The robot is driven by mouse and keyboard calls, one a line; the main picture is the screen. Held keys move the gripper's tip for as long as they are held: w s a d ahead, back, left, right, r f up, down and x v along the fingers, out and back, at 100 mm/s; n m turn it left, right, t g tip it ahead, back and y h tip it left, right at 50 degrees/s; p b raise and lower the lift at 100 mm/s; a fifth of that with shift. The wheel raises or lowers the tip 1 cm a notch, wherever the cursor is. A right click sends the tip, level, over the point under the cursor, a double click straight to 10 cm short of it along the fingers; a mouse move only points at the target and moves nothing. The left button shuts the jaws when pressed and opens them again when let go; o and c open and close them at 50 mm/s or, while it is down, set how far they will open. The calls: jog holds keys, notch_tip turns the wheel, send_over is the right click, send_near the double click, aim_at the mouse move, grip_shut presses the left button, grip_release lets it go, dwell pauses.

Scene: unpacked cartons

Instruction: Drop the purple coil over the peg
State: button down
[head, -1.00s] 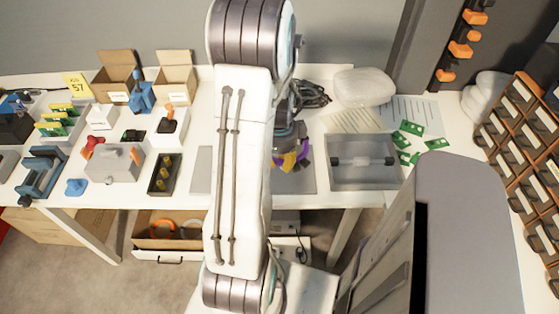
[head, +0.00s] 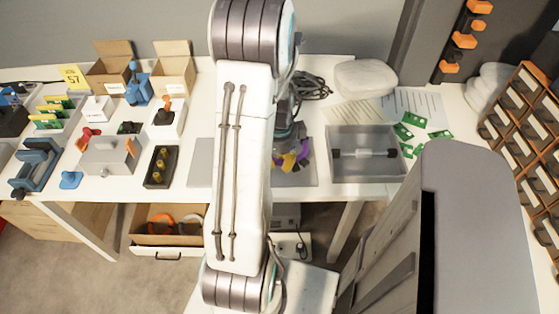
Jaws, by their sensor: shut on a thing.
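The purple coil (head: 304,152) shows only in part, just right of my white arm, low over the grey mat on the table. My gripper (head: 291,153) is mostly hidden behind my arm. It is shut on the purple coil, pointing down. A yellow piece (head: 289,161) shows beside the coil, against its left side; I cannot tell what it is. I cannot make out the peg; my arm covers the middle of the mat.
A grey tray (head: 333,171) with a metal rod stands right of the mat (head: 201,163). Left are a black block with yellow pegs (head: 147,180), a grey box (head: 105,160) and open cartons (head: 170,65). Black cable (head: 312,85) lies behind.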

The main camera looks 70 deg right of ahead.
aim_at(279, 177)
jog(key=shift+f+b, duration=2.15)
jog(key=shift+f, duration=0.35)
jog(key=c, duration=1)
grip_release()
jog(key=r, duration=1.2)
jog(key=shift+a, duration=0.3)
